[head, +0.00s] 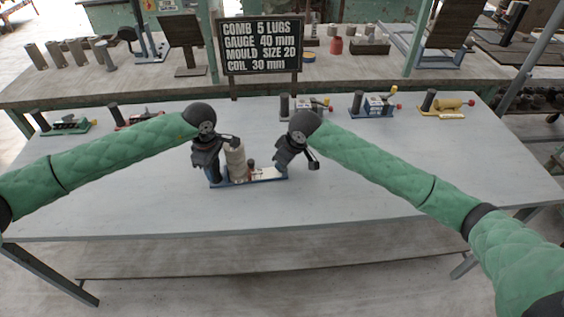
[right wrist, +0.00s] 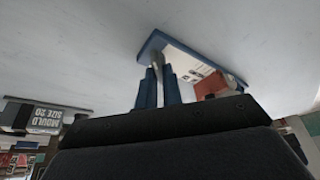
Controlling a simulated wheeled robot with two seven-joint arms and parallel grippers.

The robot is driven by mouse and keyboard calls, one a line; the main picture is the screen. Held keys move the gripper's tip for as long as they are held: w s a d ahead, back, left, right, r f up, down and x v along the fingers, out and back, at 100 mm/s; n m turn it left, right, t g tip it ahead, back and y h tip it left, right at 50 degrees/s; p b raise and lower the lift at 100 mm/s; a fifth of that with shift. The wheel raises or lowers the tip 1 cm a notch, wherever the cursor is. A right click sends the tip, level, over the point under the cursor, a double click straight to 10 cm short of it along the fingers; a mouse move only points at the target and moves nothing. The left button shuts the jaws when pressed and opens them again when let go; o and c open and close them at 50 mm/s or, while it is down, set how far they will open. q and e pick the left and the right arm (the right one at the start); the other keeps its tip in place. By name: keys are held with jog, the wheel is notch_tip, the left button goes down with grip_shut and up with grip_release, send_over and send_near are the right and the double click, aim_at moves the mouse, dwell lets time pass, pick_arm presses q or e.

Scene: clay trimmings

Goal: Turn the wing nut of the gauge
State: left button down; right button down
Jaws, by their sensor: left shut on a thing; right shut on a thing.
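The gauge (head: 265,179) is a blue-edged base with a pale top near the middle of the table. A cream cylinder (head: 235,162) and a small red part with a dark top (head: 251,168) stand on it. My left gripper (head: 213,168) is shut at its left end, seemingly on a dark upright part; the grip is mostly hidden. My right gripper (head: 283,164) is at its right end. In the right wrist view, its fingers (right wrist: 159,88) are shut on a small grey part, seemingly the wing nut (right wrist: 158,62), beside the white plate (right wrist: 190,66) and a red block (right wrist: 210,82).
A sign (head: 260,45) reads comb 5 lugs, gauge 40 mm, mould size 20, coil 30 mm. Several similar tools line the table's back edge, including a green one (head: 66,125), a blue one (head: 375,105) and a yellow one (head: 448,106). The table front (head: 270,215) is clear.

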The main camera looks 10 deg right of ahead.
jog(key=m+h, duration=0.1)
jog(key=m, duration=0.2)
jog(key=m+t+h, duration=0.1)
jog(key=m, duration=0.2)
jog(key=shift+a, duration=0.1)
jog(key=shift+m, duration=0.3)
dwell(0.3)
jog(key=c, duration=1.5)
grip_release()
jog(key=shift+c, duration=0.2)
jog(key=shift+s+r, duration=0.1)
jog(key=shift+r, duration=0.05)
jog(key=v, duration=1.1)
jog(key=shift+s+r, duration=0.25)
pick_arm(q)
jog(key=c, duration=1)
grip_release()
